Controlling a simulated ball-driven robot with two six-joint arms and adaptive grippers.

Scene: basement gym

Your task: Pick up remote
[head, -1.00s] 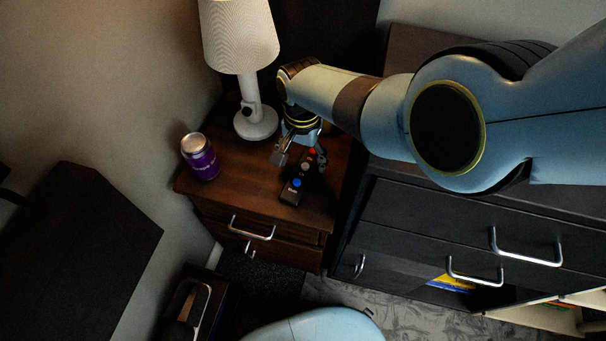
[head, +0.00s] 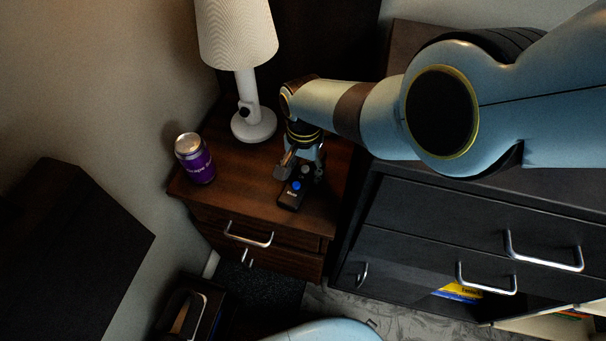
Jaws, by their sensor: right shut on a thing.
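The remote (head: 292,194) is a small black block with a blue button and a grey button on top. It is on or just above the brown wooden nightstand (head: 240,200), near its front edge; I cannot tell whether it touches the top. My right gripper (head: 299,172) reaches down from above and is shut on the remote, around its far part. The gripper hides that end of the remote. My left gripper is not in view.
A purple can (head: 196,160) stands at the nightstand's left side. A white lamp (head: 252,122) stands at the back. A dark dresser (head: 430,215) with metal handles is close on the right. The nightstand's front left top is clear.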

